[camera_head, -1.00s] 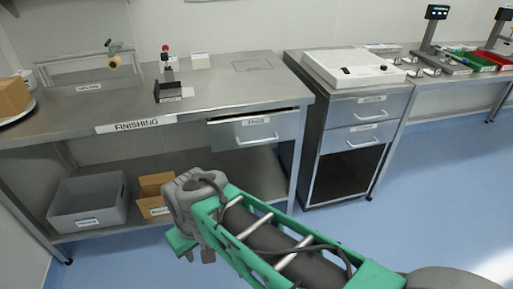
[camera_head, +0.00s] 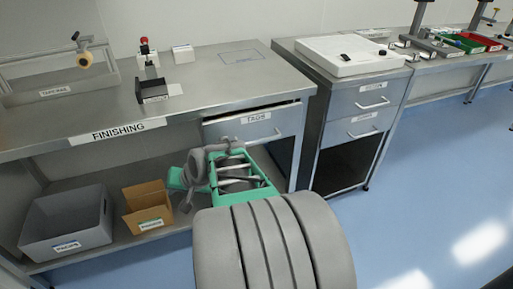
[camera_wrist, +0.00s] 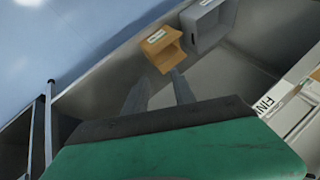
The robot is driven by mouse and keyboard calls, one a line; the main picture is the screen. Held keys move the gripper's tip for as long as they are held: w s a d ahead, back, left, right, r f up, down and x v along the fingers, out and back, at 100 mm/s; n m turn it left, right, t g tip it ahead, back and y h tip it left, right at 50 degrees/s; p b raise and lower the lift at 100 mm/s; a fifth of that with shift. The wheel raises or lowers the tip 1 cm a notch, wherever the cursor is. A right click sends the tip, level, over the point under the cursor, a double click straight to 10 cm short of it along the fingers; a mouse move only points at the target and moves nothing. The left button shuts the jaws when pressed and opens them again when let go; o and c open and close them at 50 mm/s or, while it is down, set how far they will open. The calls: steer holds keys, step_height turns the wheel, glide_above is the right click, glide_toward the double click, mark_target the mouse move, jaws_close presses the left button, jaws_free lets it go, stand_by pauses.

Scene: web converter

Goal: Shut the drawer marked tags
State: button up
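The drawer marked tags (camera_head: 255,122) is under the right end of the finishing bench (camera_head: 185,105). It stands out a little from the bench, with a dark gap along its top edge. Its label is on the front, and my arm partly covers its lower part and handle. My gripper (camera_head: 178,178) is in front of the bench, low and left of the drawer, apart from it as far as I can see. In the wrist view my gripper (camera_wrist: 160,88) shows two grey fingers spread apart with nothing between them.
A grey bin (camera_head: 68,220) and a cardboard box (camera_head: 148,205) stand on the bench's lower shelf. A cabinet with two shut drawers (camera_head: 358,115) stands to the right. A tape dispenser (camera_head: 150,80) is on the bench top. The blue floor (camera_head: 430,190) at right is clear.

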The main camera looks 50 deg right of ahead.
steer(key=d+f+m+t+h+b, duration=0.15)
steer(key=d+m, duration=0.25)
steer(key=d, duration=0.5)
steer(key=m+t+h+b, duration=0.35)
steer(key=m+h, duration=0.35)
steer(key=m, duration=0.4)
glide_toward(259, 140)
steer(key=w+d+f, duration=0.2)
steer(key=shift+t, duration=0.4)
steer(key=b+x, duration=0.1)
steer(key=x, duration=0.6)
steer(key=shift+a+r, duration=0.1)
steer(key=shift+r, duration=0.05)
steer(key=shift+w, duration=0.3)
jaws_close()
